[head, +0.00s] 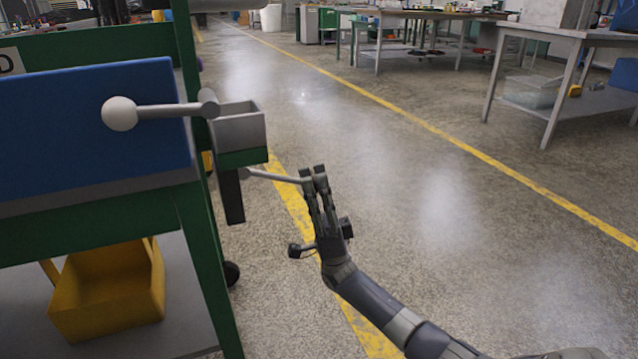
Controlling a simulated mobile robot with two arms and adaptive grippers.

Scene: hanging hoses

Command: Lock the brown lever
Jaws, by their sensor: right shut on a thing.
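A thin pale grey lever rod (272,175) sticks out to the right from a dark bracket at the side of the green cart. My right gripper (313,178) is shut on the free end of this rod, and its fingers hide the tip. The rod lies nearly level, dipping slightly toward the gripper. A second grey lever with a pale ball knob (119,113) lies level across the front of the blue panel, apart from the gripper. No lever looks clearly brown. My left gripper is not in view.
The green cart (190,215) with its blue panel (60,140) fills the left side. A grey box (238,128) sits at its corner. A yellow bin (108,290) is on the lower shelf. The floor to the right is open, with workbenches (585,36) farther back.

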